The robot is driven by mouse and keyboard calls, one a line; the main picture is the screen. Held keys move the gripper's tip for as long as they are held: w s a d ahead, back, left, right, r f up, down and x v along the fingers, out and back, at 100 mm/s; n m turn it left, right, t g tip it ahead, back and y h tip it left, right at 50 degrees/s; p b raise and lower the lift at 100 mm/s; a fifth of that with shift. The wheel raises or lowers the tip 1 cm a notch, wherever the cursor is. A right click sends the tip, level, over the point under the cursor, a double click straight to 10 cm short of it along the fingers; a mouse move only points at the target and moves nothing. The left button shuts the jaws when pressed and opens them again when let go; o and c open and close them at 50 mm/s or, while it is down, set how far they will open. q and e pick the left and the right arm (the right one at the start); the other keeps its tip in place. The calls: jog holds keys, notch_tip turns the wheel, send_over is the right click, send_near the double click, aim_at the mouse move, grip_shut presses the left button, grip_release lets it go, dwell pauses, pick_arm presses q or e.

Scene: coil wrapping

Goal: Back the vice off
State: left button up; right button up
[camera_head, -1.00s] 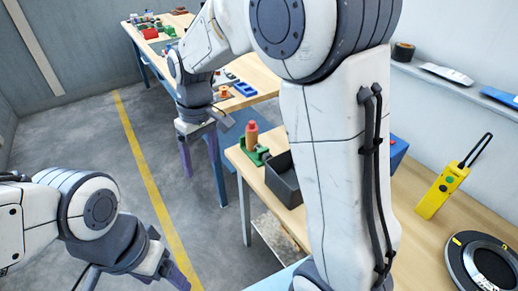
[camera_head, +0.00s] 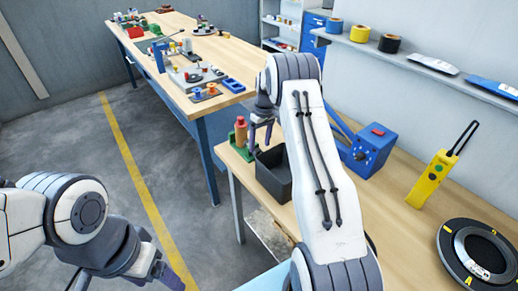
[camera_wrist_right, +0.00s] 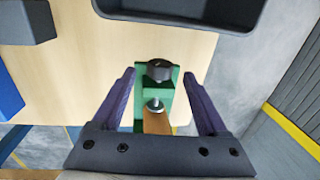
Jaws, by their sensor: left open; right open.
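A small green vice (camera_head: 241,152) stands near the left end of the near wooden bench, with a red-orange cylindrical piece on it. In the right wrist view the green vice (camera_wrist_right: 142,88) lies between my finger lines, with a dark round knob (camera_wrist_right: 159,70), a metal screw and an orange-brown part. My right gripper (camera_head: 262,132) is open beside the vice in the head view; its fingers (camera_wrist_right: 159,75) straddle the vice in the wrist view, with no visible contact. My left gripper (camera_head: 160,284) is open, low over the floor at the lower left and partly cut off.
A dark bin (camera_head: 272,181) stands close beside the vice. A blue box (camera_head: 370,150), a yellow handheld control (camera_head: 432,180) and a black ring (camera_head: 452,243) are farther right on the bench. A far table (camera_head: 190,55) holds several small parts.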

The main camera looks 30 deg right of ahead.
aim_at(257, 151)
jog(key=shift+a+f+p, duration=0.15)
jog(key=shift+f+p, duration=0.05)
jog(key=shift+f, duration=0.75)
jog(key=shift+a+f+p, duration=0.1)
jog(key=shift+f+p, duration=0.05)
jog(key=shift+f, duration=0.8)
grip_shut()
jog(key=shift+s+a+f+h+b, duration=0.1)
jog(key=shift+a+h+b, duration=0.15)
jog(key=shift+h+b, duration=0.55)
jog(key=shift+a+f+h+b, duration=0.1)
jog(key=shift+h+b, duration=0.35)
jog(key=shift+h, duration=0.45)
jog(key=shift+t+h+b, duration=0.3)
jog(key=shift+h, duration=0.1)
jog(key=shift+r, duration=0.2)
grip_release()
